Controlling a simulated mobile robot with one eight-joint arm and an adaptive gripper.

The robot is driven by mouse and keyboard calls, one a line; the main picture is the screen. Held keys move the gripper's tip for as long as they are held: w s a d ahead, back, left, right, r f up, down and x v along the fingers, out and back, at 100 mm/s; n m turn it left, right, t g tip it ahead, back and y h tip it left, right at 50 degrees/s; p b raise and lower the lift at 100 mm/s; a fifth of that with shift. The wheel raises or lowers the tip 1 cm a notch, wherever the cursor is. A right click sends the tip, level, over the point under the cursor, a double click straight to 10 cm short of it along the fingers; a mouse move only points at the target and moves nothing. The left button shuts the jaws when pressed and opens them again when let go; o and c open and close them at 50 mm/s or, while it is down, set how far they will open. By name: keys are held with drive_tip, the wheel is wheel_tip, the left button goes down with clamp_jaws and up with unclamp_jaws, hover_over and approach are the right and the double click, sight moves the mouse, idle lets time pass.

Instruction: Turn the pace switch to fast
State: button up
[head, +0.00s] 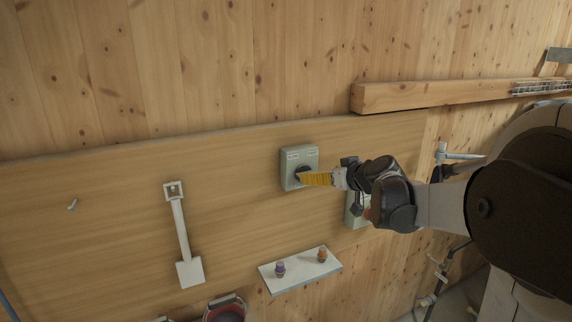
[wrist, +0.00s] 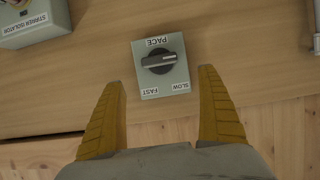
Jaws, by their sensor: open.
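The pace switch is a grey-green box (head: 290,161) on the wooden board, and it also shows in the wrist view (wrist: 177,88). Its dark knob (wrist: 158,62) has a bar handle lying roughly crosswise in the wrist view. In that view the PACE label is upside down, FAST is at lower left and SLOW at lower right. Which mark the knob points to I cannot tell surely. My gripper (wrist: 163,77) is open, its yellow fingers spread either side of the box's near edge, with nothing between them. In the head view my gripper (head: 318,179) partly covers the knob; contact is unclear.
A second box (wrist: 35,22), labelled STIRRER ISOLATOR, sits close by. A small shelf (head: 300,272) with two small knobbed items is below. A white paddle-like tool (head: 181,235) hangs at left. A wooden beam (head: 430,95) juts out at upper right.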

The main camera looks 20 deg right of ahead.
drive_tip(key=p+x, duration=0.1)
drive_tip(key=x, duration=0.9)
drive_tip(key=shift+s+f, duration=0.1)
drive_tip(key=shift+f, duration=0.05)
drive_tip(key=shift+c, duration=0.2)
drive_tip(key=c, duration=1.1)
